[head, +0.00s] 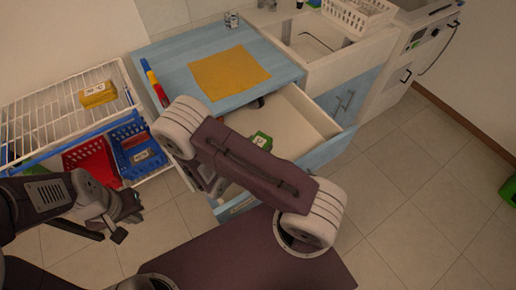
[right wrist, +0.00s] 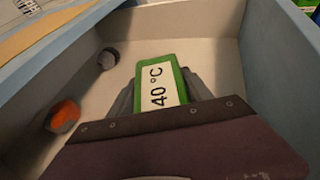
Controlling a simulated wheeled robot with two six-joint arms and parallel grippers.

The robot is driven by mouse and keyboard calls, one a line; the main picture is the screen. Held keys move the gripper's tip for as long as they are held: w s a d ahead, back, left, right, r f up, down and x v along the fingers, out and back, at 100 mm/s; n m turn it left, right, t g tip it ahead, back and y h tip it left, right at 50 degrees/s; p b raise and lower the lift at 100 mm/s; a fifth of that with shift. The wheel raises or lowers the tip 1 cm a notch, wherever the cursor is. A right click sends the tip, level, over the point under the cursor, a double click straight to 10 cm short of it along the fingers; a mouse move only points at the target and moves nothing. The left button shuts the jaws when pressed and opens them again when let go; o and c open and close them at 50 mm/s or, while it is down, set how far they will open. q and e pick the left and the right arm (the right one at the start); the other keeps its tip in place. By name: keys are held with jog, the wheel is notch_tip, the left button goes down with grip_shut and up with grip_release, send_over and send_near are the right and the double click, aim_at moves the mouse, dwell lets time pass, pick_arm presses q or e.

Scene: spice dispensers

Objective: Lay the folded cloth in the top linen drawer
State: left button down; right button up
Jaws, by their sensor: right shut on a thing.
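The yellow cloth (head: 228,72) lies flat on the light blue counter top (head: 190,50); its edge also shows in the right wrist view (right wrist: 40,38). Below the counter, a drawer (head: 308,108) with a cream inside stands pulled open. My right gripper (right wrist: 160,92) is shut on a green block with a white "40 °C" label (right wrist: 158,82), held over or inside the open drawer. That block seems to be the green thing in the head view (head: 262,140); my right arm hides the gripper there. My left gripper (head: 124,208) is left of the drawer, off the cloth; its jaws are unclear.
An orange-and-grey round thing (right wrist: 62,116) and a grey one (right wrist: 107,59) lie in the drawer. A wire rack (head: 60,100) with a yellow box (head: 97,94), a red basket (head: 90,160) and a blue basket (head: 138,150) stands at left. A white basket (head: 355,15) is at the back.

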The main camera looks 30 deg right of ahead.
notch_tip(320, 180, down, 2)
jog(key=shift+w+f, duration=0.1)
jog(key=shift+f, duration=0.1)
jog(key=shift+f+b, duration=0.55)
jog(key=shift+b, duration=0.05)
jog(key=shift+s, duration=0.2)
jog(key=o, duration=1.2)
jog(key=shift+c, duration=0.2)
jog(key=o, duration=0.3)
jog(key=shift+f, duration=0.1)
jog(key=shift+s, duration=0.1)
